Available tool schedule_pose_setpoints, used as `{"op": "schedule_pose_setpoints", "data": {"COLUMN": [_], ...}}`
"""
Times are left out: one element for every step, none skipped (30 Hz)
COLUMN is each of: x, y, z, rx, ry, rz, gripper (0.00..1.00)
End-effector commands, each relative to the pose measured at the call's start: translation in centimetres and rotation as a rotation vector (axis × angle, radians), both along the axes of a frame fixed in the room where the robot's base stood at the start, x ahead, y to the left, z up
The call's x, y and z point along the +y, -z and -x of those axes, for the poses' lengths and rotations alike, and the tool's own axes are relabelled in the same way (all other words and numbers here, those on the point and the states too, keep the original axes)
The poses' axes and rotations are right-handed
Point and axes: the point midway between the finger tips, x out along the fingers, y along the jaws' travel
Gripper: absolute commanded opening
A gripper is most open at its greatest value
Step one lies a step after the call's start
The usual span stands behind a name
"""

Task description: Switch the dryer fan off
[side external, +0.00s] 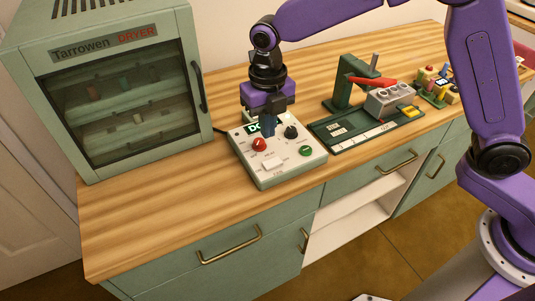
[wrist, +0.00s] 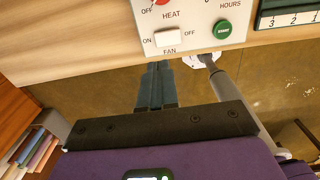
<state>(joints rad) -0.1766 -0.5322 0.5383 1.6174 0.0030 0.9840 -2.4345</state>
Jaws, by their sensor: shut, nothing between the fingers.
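In the wrist view the fan switch (wrist: 168,38) lies between the printed words ON at left and OFF at right. I cannot tell which side is pressed. My gripper (side external: 269,132) is shut and empty, pointing down over the back half of the box and hiding part of its lit display (side external: 254,127). In the wrist view the closed fingers (wrist: 158,68) appear just below the switch in the picture.
Beside the switch are a red heat knob (side external: 259,145), a black knob (side external: 291,132) and a green button (side external: 305,150). A green stand with a red lever (side external: 372,80) is at right, with small coloured items (side external: 438,85) beyond. The counter's front left is clear.

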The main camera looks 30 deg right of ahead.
Motion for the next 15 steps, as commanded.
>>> {"op": "schedule_pose_setpoints", "data": {"x": [-0.1, -0.1, -0.1, -0.1, -0.1, 0.0, 0.0, 0.0, 0.0, 0.0, 0.0, 0.0, 0.0, 0.0, 0.0], "y": [1.1, 1.7, 2.4, 3.0, 3.6, 4.3, 4.8, 5.4, 6.0, 6.5, 6.9, 7.4, 7.8, 8.1, 8.4], "z": [0.1, 0.1, 0.1, 0.1, 0.1, 0.1, 0.1, 0.1, 0.1, 0.1, 0.1, 0.1, 0.1, 0.1, 0.1], "rx": [0.004, 0.005, 0.004, 0.004, 0.005, 0.004, 0.004, 0.003, 0.003, 0.003, 0.003, 0.002, 0.003, 0.003, 0.002], "ry": [0.000, 0.000, 0.000, 0.000, 0.000, 0.000, 0.000, 0.000, 0.000, 0.000, 0.000, 0.000, 0.000, 0.000, 0.000], "rz": [0.003, 0.004, 0.003, 0.003, 0.004, 0.003, 0.004, 0.003, 0.003, 0.003, 0.003, 0.002, 0.002, 0.002, 0.001], "gripper": [0.00, 0.00, 0.00, 0.00, 0.00, 0.00, 0.00, 0.00, 0.00, 0.00, 0.00, 0.00, 0.00, 0.00, 0.00]}}
